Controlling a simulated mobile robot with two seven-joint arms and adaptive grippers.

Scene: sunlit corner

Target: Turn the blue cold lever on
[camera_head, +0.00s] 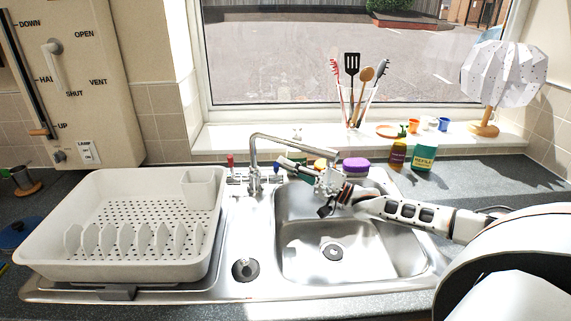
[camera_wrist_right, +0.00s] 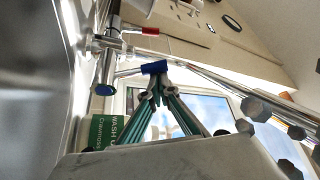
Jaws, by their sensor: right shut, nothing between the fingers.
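The chrome tap (camera_head: 255,165) stands behind the sink, its spout reaching over the basin. A red-tipped lever (camera_head: 230,160) is on its left side and also shows in the right wrist view (camera_wrist_right: 140,31). The blue cold lever (camera_wrist_right: 154,67) shows in the right wrist view as a blue tip on a chrome rod; in the head view I cannot pick it out beside my gripper. My right gripper (camera_head: 281,161) is shut and empty, right of the tap. Its fingertips (camera_wrist_right: 155,93) are right by the blue tip; contact is unclear. My left gripper is out of view.
A white dish rack (camera_head: 125,260) fills the left drainer. The steel sink basin (camera_head: 300,235) is empty below my right arm. A purple sponge (camera_head: 356,165), an amber bottle (camera_head: 398,153) and a green refill pack (camera_head: 424,157) stand behind it. A utensil holder (camera_head: 352,108) is on the sill.

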